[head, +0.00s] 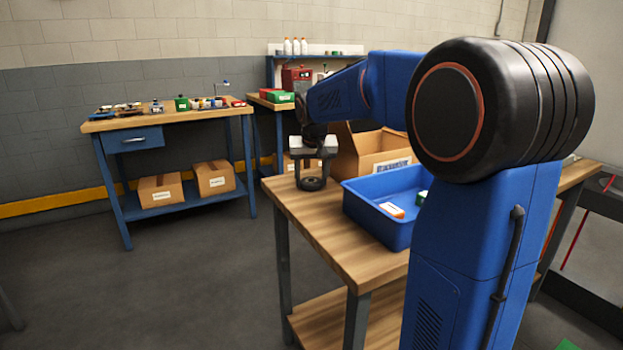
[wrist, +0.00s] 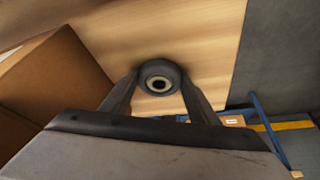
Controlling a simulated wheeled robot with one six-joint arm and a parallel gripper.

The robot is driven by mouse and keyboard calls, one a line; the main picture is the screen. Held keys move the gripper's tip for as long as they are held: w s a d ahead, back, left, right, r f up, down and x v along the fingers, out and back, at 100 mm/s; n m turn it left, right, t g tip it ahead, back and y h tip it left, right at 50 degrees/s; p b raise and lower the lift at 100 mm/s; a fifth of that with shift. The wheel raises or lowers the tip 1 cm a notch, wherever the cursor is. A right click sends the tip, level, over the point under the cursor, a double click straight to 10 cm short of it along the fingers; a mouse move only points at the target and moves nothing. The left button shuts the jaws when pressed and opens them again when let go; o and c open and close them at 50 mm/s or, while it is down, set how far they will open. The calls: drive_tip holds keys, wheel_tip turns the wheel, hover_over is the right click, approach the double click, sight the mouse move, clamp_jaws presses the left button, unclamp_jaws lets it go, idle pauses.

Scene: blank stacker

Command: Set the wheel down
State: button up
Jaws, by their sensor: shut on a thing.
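The wheel is a small dark ring with a pale hub; in the wrist view the wheel (wrist: 160,78) sits between the two fingertips of my gripper (wrist: 158,90). My gripper is shut on it. In the head view my gripper (head: 312,165) points down over the left end of the wooden workbench (head: 325,225). The wheel (head: 312,183) shows there as a dark shape at the fingertips, low over the bench top near its left edge. I cannot tell whether it touches the wood.
An open cardboard box (head: 372,150) stands right behind my gripper. A blue bin (head: 385,222) with small items stands to the right on the same bench. Bare wood lies in front of the gripper. Another bench (head: 175,118) with small parts stands at the back left.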

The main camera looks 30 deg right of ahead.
drive_tip(key=shift+f, duration=0.15)
drive_tip(key=o, duration=1.1)
drive_tip(key=shift+c, duration=0.2)
